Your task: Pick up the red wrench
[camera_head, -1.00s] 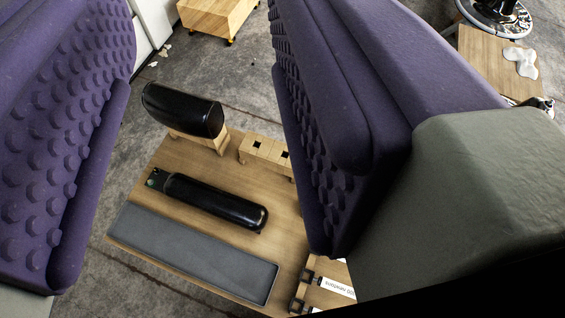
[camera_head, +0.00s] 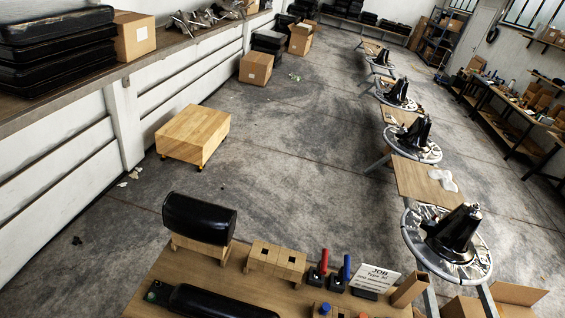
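A red upright tool handle (camera_head: 323,262), which seems to be the red wrench, stands in a black holder on the wooden workbench (camera_head: 225,273) at the bottom of the view. A similar blue handle (camera_head: 346,267) stands close to its right in another black holder. The lower ends of both are hidden in the holders, so their full shape cannot be told. My gripper is not in view, so its state and its distance to the red handle do not show.
A wooden block with holes (camera_head: 275,260) and a black padded headrest (camera_head: 200,218) are left of the handles. A white job sign (camera_head: 376,279) stands to their right. A low wooden cart (camera_head: 193,135) is on the floor behind. Black chair bases (camera_head: 453,235) line the right.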

